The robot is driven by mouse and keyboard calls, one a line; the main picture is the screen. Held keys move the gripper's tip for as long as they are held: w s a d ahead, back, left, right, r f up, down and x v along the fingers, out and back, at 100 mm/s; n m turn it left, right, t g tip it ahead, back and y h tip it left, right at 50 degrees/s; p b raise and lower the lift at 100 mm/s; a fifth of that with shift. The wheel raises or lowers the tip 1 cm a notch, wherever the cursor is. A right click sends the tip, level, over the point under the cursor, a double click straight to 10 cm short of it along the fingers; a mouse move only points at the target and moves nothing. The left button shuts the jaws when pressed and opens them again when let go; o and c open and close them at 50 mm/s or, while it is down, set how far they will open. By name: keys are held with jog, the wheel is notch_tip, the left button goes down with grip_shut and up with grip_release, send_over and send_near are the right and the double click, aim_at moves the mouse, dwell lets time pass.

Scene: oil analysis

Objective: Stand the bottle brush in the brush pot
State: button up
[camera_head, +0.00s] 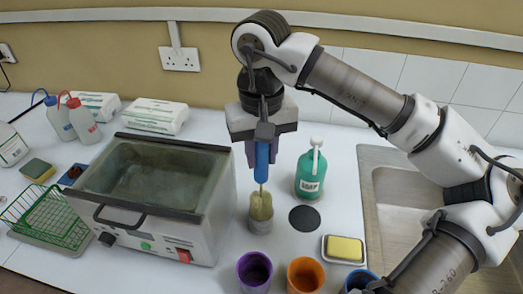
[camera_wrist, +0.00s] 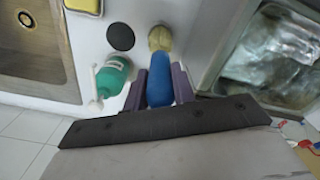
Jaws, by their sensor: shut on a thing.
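The bottle brush has a blue handle (camera_head: 262,163) and a yellowish bristle head (camera_head: 261,205). My gripper (camera_head: 263,150) is shut on the blue handle and holds the brush upright, head down.
A water bath (camera_head: 160,195) stands close on the left. A green soap bottle (camera_head: 311,172) and a black disc (camera_head: 304,218) are close on the right. Purple (camera_head: 254,270) and orange (camera_head: 305,274) cups stand in front. A yellow sponge dish (camera_head: 343,249) and sink (camera_head: 400,200) are farther right.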

jog(key=shift+f, duration=0.1)
jog(key=o, duration=1.1)
jog(key=shift+c, duration=0.2)
notch_tip(320, 180, up, 14)
jog(key=b, duration=0.1)
jog(key=shift+f, duration=0.15)
dwell(0.4)
